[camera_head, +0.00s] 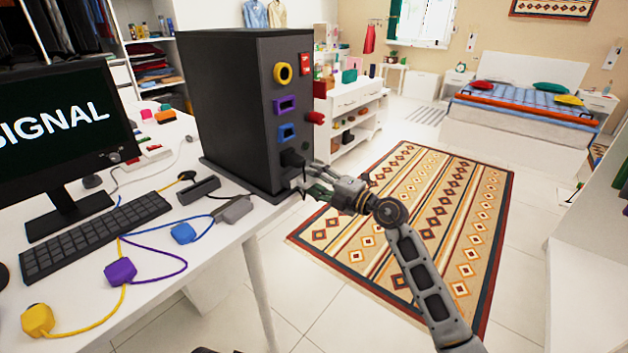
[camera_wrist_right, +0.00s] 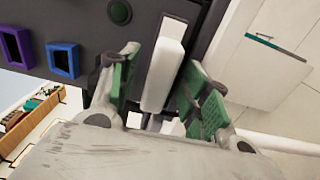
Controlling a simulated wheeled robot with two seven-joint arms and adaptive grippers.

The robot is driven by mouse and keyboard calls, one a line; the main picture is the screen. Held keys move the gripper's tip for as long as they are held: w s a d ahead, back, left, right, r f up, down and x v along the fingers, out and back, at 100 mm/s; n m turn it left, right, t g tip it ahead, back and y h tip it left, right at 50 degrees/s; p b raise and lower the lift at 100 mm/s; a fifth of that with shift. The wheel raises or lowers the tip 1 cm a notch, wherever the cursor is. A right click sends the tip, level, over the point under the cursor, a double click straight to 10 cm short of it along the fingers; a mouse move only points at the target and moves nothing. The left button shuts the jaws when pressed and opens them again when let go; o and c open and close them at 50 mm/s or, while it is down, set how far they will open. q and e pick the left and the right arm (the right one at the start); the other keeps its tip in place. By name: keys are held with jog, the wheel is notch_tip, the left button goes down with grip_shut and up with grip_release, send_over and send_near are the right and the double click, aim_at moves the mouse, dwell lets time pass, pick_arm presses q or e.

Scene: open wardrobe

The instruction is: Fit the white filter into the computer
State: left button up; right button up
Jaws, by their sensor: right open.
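The computer (camera_head: 235,100) is a dark tower upright on the desk, with yellow, purple and blue ports on its front. In the right wrist view its dark panel (camera_wrist_right: 85,18) fills the top. The white filter (camera_wrist_right: 163,75) is a slim white block with its far end at the panel. How deep it sits there I cannot tell. My right gripper (camera_head: 311,180) is at the tower's lower front. In the wrist view its green-padded fingers (camera_wrist_right: 160,84) stand open on either side of the filter, with a gap on the right. My left gripper is out of view.
A red piece (camera_head: 315,118) juts out above. Cables with yellow (camera_head: 38,320), purple (camera_head: 120,271) and blue (camera_head: 183,233) plugs lie on the desk. The floor right of the desk is open.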

jog(key=v, duration=0.7)
jog(key=shift+s, duration=0.1)
dwell(1.0)
